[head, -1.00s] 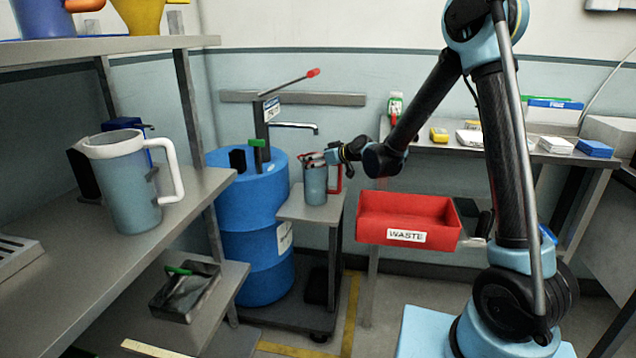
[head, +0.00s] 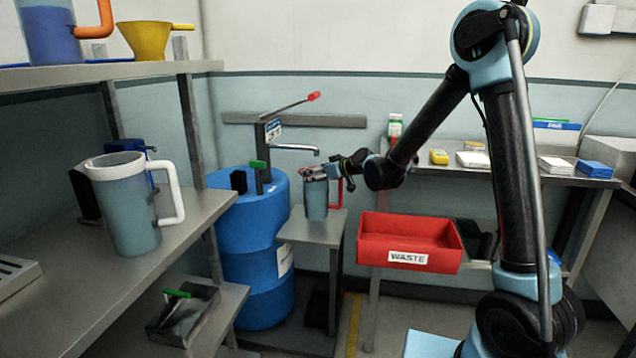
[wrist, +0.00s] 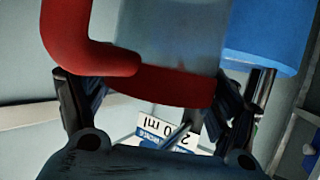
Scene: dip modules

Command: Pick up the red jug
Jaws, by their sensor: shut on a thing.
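The red jug (head: 316,200) is a grey-blue, see-through jug with a red handle and red rim. In the head view it is upright over the small grey stand (head: 296,234), under the tap spout. It appears slightly above the stand top, though the gap is hard to see. My gripper (head: 322,172) is shut on the jug at its rim. In the wrist view, the fingers (wrist: 160,105) flank the jug's red rim, and its red handle (wrist: 67,40) curves at the left. The jug's lower part is outside the wrist view.
A blue drum (head: 255,235) with a pump stands left of the jug. The tap spout (head: 300,149) hangs just above it. A red waste bin (head: 409,258) is close at right. A larger white-handled jug (head: 130,205) stands on the left bench.

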